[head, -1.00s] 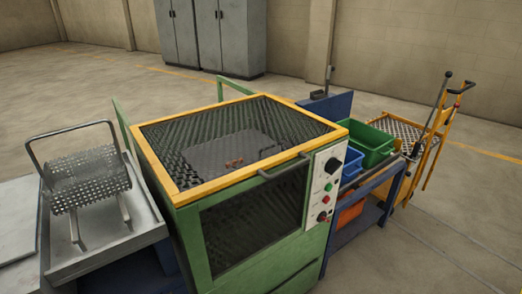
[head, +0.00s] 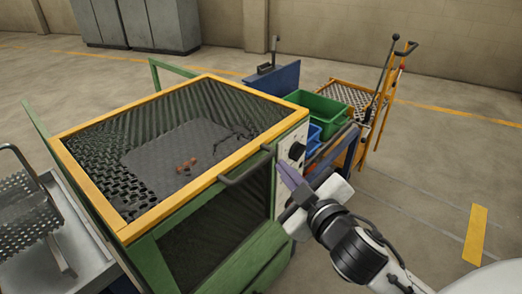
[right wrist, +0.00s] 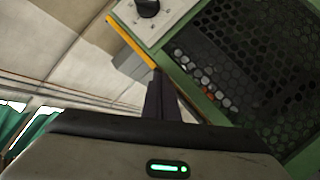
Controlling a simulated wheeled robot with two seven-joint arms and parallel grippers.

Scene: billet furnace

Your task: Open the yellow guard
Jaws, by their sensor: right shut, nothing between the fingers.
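The yellow guard (head: 187,202) is a yellow frame with dark mesh, lying flat and closed on top of the green machine (head: 140,270). A dark bar handle (head: 246,168) sticks out from its front edge. My right gripper (head: 284,172) is shut and empty, its fingers just right of the handle, in front of the control panel. I cannot tell whether it touches the handle. In the right wrist view, the shut fingers (right wrist: 157,82) show near a yellow edge (right wrist: 130,42) and dark mesh. My left gripper is not in view.
The white control panel (head: 293,145) with a black knob is close to my right gripper. A green bin (head: 318,108) and a blue bin (head: 315,135) stand at the right. A perforated rack (head: 25,212) on a tray is at the left. Small brown pieces (head: 187,164) show through the mesh.

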